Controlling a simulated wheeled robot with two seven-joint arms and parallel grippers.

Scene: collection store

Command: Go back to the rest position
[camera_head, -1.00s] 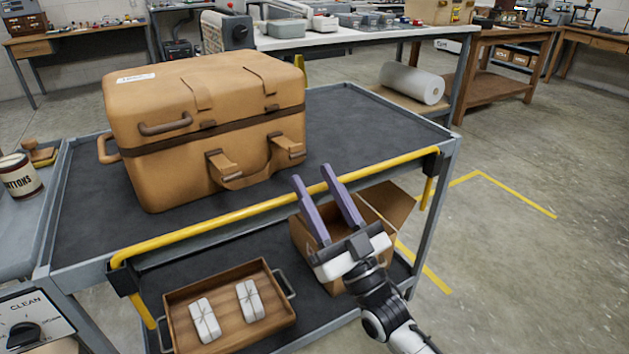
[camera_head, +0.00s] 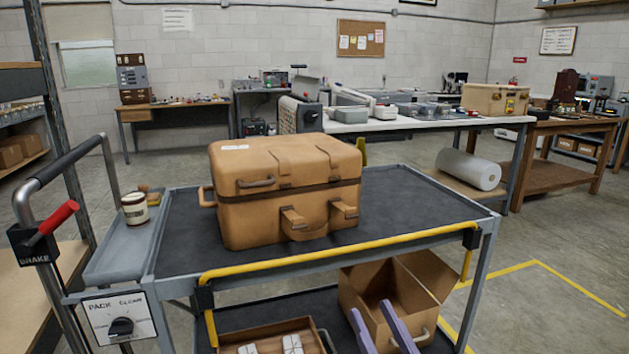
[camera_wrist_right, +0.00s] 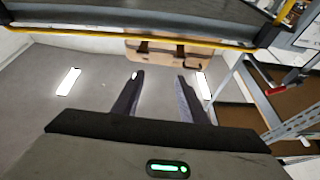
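My right gripper (camera_head: 378,328) shows at the bottom edge of the head view, with only its two purple fingers in sight. The fingers are apart with nothing between them. They stand in front of the open cardboard box (camera_head: 372,300) on the cart's lower shelf. The fingers also show spread and empty in the right wrist view (camera_wrist_right: 158,92). My left gripper is in neither view.
A tan case (camera_head: 285,212) stands on the cart's dark top (camera_head: 400,210), behind a yellow rail (camera_head: 330,252). A wooden tray (camera_head: 305,326) holds white tied packets below. A brake handle (camera_head: 50,228) stands at left. Floor is clear at right.

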